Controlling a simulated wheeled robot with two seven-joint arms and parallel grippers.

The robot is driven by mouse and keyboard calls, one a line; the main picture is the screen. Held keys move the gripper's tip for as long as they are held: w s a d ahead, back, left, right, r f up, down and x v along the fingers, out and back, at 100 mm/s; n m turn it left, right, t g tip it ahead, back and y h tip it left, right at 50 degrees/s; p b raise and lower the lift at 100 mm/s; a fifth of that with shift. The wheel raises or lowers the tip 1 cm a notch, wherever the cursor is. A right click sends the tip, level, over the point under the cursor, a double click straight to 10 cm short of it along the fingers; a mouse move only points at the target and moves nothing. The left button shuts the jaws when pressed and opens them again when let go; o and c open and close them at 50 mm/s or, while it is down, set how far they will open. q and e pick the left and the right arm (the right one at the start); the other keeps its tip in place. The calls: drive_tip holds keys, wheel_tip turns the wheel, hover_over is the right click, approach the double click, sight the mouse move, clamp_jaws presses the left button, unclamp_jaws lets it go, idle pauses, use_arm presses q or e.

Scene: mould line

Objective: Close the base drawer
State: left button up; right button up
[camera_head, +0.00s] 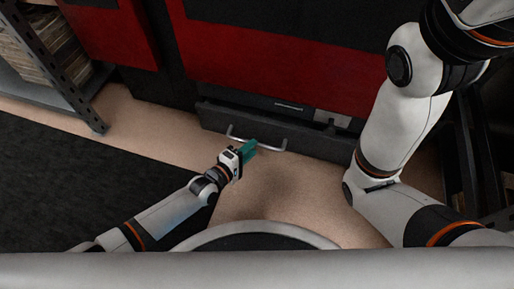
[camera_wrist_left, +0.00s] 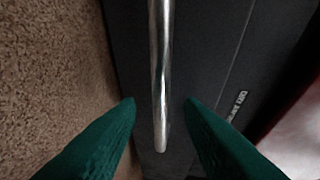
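The base drawer (camera_head: 300,139) is a dark grey front low on the red and black machine. A dark recess shows above its front edge, so it appears to stand out a little. Its silver bar handle (camera_head: 271,149) runs across the front. My left gripper (camera_head: 250,150), with green fingers, is at the left part of the handle. In the left wrist view the handle (camera_wrist_left: 160,60) runs between the two spread fingers (camera_wrist_left: 160,110), with gaps on both sides. The drawer face (camera_wrist_left: 215,50) lies behind it. My right arm is at the right; its gripper does not show.
The red and black machine (camera_head: 260,65) fills the back. A metal shelf rack (camera_head: 75,105) stands at the left. A dark frame (camera_head: 472,150) is at the far right. Tan floor (camera_head: 290,190) in front of the drawer is clear, with a black floor area (camera_head: 60,175) to the left.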

use_arm(q)
drive_tip(key=b+x, duration=0.1)
drive_tip(key=x, duration=0.1)
drive_tip(key=shift+w+d+f, duration=0.2)
drive_tip(key=shift+w, duration=0.05)
drive_tip(key=shift+w+d, duration=0.4)
drive_tip(key=shift+r, duration=0.1)
clamp_jaws()
